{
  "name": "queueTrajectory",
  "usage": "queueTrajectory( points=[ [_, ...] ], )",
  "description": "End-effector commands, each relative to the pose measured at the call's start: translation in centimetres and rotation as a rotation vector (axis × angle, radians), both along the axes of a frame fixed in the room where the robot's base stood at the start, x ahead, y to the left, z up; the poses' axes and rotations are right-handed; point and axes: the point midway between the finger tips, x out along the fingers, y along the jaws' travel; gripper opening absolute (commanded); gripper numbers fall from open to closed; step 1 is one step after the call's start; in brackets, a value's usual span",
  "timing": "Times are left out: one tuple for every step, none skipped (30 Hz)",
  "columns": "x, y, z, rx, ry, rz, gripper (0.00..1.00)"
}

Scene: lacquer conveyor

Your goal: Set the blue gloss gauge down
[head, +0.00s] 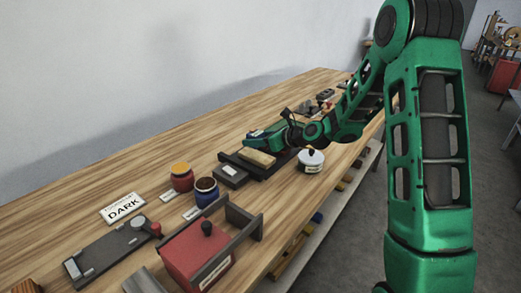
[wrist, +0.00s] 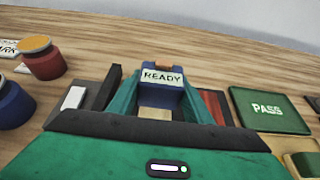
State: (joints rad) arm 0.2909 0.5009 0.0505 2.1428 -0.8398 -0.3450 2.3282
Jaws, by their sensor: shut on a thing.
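The blue gauge (wrist: 160,92), with a white face reading READY, stands between the two teal fingers of my gripper (wrist: 161,98) in the wrist view. My gripper is shut on it. In the head view my gripper (head: 262,138) is low over the bench, just behind a dark tray (head: 238,158) with a pale wooden block (head: 258,158) on it. The gauge cannot be made out clearly there. Its lower part is hidden in the wrist view, so I cannot tell whether it touches anything below.
A green PASS plate (wrist: 268,110) lies right of the gripper. A white lidded pot (head: 311,160) stands near the bench's front edge. A red jar (head: 181,182), a blue jar (head: 206,197), a DARK card (head: 123,207) and a red box (head: 196,258) stand to the left.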

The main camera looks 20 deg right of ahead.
Motion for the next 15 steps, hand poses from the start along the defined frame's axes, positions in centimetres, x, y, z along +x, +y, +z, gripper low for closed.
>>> queueTrajectory(
  points=[
    [0.1, -0.2, -0.1, 0.001, -0.001, 0.001, 0.14],
    [0.2, -0.2, -0.2, 0.001, -0.001, 0.001, 0.14],
    [0.2, -0.2, -0.3, 0.001, -0.001, 0.001, 0.14],
    [0.2, -0.2, -0.5, 0.001, -0.001, 0.001, 0.14],
    [0.2, -0.2, -0.8, 0.001, -0.001, 0.001, 0.14],
    [0.2, -0.2, -1.3, 0.001, 0.001, 0.001, 0.14],
    [0.1, -0.2, -1.7, 0.002, 0.002, 0.001, 0.14],
    [0.1, -0.2, -2.1, 0.001, 0.003, 0.001, 0.14],
    [0.1, -0.2, -2.7, 0.000, 0.002, 0.001, 0.14],
    [0.1, -0.2, -3.2, 0.002, 0.003, 0.001, 0.14],
    [0.1, -0.2, -3.5, 0.002, 0.003, 0.001, 0.14],
    [0.1, -0.2, -3.9, 0.001, 0.001, 0.001, 0.14],
    [0.1, -0.1, -4.1, 0.001, 0.000, 0.002, 0.14],
    [0.1, -0.1, -4.2, 0.001, 0.000, 0.002, 0.14],
    [0.1, -0.2, -4.2, 0.001, 0.000, 0.002, 0.14]
  ],
)
